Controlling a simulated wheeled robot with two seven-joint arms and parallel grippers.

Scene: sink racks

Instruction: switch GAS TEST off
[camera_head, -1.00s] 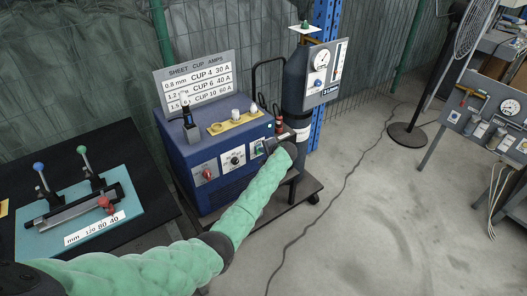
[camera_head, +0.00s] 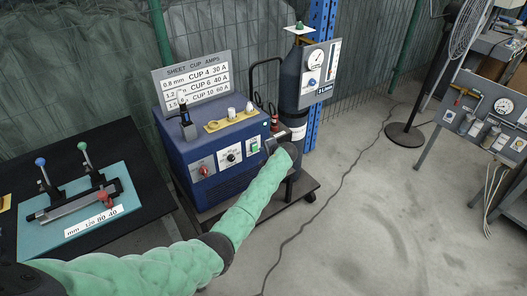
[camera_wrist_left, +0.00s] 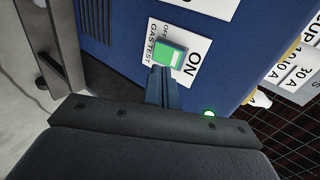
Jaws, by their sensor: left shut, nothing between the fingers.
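The GAS TEST switch (camera_head: 254,145) is a green rocker on a white plate on the front of the blue welding machine (camera_head: 222,187). The left wrist view shows the rocker (camera_wrist_left: 170,53) between the words OFF and ON; I cannot tell which side is pressed in. My left gripper (camera_head: 269,145) is shut and empty, just right of the switch in the head view. In the left wrist view its fingertips (camera_wrist_left: 160,72) are at the rocker's near edge; I cannot tell if they touch. My right gripper is not in view.
A small lamp (camera_wrist_left: 209,113) glows green beside the gripper. A red switch (camera_head: 203,171) and a black dial (camera_head: 232,158) sit left of GAS TEST. A gas cylinder (camera_head: 293,95) with a gauge panel (camera_head: 319,75) stands behind right. Open floor lies to the right.

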